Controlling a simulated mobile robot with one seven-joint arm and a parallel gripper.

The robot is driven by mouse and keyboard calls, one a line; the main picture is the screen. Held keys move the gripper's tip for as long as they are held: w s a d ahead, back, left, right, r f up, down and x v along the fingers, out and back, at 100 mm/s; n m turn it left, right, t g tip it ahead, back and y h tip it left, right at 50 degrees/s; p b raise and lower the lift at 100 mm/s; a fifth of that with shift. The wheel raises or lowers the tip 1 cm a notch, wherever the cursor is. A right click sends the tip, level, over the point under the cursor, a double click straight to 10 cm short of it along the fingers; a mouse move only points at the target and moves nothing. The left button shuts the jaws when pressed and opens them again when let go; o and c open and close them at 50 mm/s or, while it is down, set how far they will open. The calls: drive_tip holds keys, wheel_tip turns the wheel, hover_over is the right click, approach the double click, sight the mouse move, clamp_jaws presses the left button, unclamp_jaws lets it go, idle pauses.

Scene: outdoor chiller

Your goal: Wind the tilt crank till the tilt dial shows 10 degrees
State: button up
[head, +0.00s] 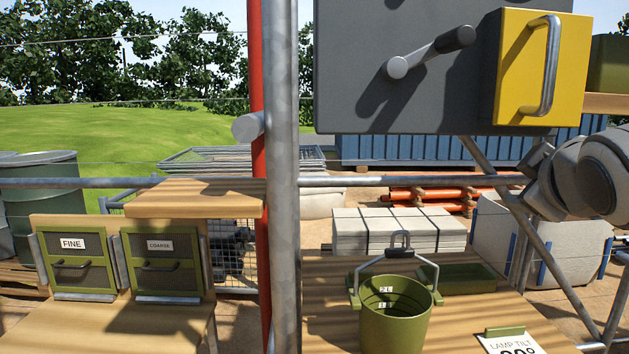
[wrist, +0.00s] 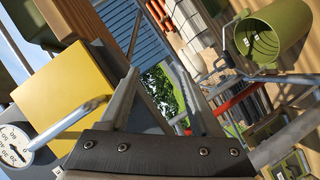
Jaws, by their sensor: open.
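The crank (head: 432,52) has a grey hub and a dark grip pointing up and right. It sits on the front of a dark grey box (head: 355,105) at the top of the head view. A white dial (wrist: 14,146) with a dark needle shows at the lower left of the wrist view, partly cut off; its reading is too small to tell. A card (head: 510,343) reading "LAMP TILT" lies at the bottom of the head view, its number cut off. My gripper (wrist: 157,74) is open, with nothing between its fingers. In the head view my arm is at the right, apart from the crank.
A yellow block (head: 524,75) with a metal bar handle sticks out right of the crank. A vertical scaffold pole (head: 285,180) stands left of the box. A green bucket (head: 395,318) stands on the wooden bench below.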

drive_tip(key=s+a+f+m+g+y, duration=0.1)
drive_tip(key=s+a+f+m+g, duration=0.1)
drive_tip(key=s+a+f, duration=0.2)
drive_tip(key=s+a+f+m+g+y+p, duration=0.1)
drive_tip(key=s+a+f+m+g+y, duration=0.1)
drive_tip(key=f, duration=0.9)
drive_tip(key=s+a+f+m+g+y+p, duration=0.1)
drive_tip(key=s+a+f+m+g+y, duration=0.1)
drive_tip(key=s+a+f, duration=0.5)
drive_tip(key=shift+a+f+m+g, duration=0.35)
drive_tip(key=shift+f+m+g, duration=0.15)
drive_tip(key=shift+g, duration=0.7)
drive_tip(key=shift+o, duration=0.2)
drive_tip(key=shift+r, duration=0.1)
